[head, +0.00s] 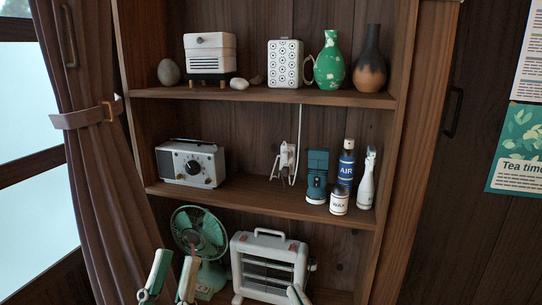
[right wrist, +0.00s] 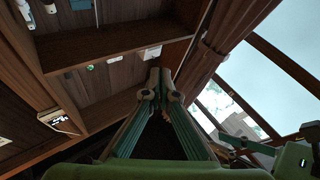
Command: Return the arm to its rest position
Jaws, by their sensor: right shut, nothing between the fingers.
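My left gripper (head: 176,262) shows at the bottom of the head view, left of centre. Its two green and white fingers stand apart with nothing visible between them, in front of the green fan. Most of both arms is out of the head view.
A wooden shelf unit (head: 262,97) stands ahead. Its lower level holds a green fan (head: 200,232) and a white heater (head: 268,262). Above are a radio (head: 190,163), several bottles and vases (head: 330,62). A curtain (head: 88,160) hangs at the left by the window.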

